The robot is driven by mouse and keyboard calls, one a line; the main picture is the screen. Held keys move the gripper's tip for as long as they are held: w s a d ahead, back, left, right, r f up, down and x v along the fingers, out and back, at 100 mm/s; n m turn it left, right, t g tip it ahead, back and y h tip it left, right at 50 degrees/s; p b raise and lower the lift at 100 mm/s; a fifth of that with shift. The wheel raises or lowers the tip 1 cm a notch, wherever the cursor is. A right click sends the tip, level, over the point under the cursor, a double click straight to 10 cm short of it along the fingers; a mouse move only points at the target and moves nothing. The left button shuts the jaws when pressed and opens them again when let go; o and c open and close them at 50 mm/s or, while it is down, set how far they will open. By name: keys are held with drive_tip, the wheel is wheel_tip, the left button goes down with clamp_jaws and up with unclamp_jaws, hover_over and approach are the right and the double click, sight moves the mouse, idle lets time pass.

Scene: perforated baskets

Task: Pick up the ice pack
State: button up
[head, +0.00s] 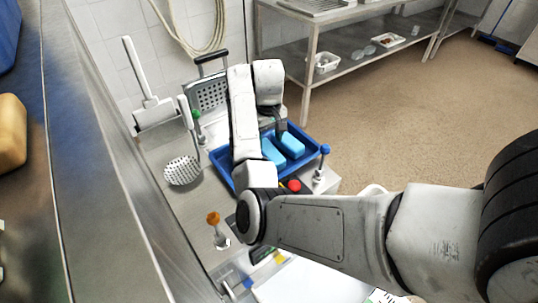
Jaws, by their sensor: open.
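Two light blue blocks that look like ice packs lie side by side in a dark blue tray (222,172) on the steel counter. The left ice pack (272,153) is partly hidden by my arm. The right ice pack (292,145) shows more fully. My gripper (283,131) is small and dark in the head view, with its tips at the upper left of the right ice pack. It is open, and no ice pack is seen held. I cannot tell whether its tips touch the pack.
A round perforated skimmer (182,171), a perforated metal basket (206,95) and a white-handled tool (150,108) are left of the tray. A steel rack (309,62) stands behind.

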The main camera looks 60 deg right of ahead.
sight(270, 154)
drive_tip(key=shift+w+d+f, duration=0.1)
drive_tip(key=shift+w+f, duration=0.05)
drive_tip(key=shift+f, duration=2.5)
drive_tip(key=c, duration=0.8)
drive_tip(key=shift+c, duration=0.5)
drive_tip(key=shift+r+p, duration=0.1)
drive_tip(key=shift+p, duration=0.25)
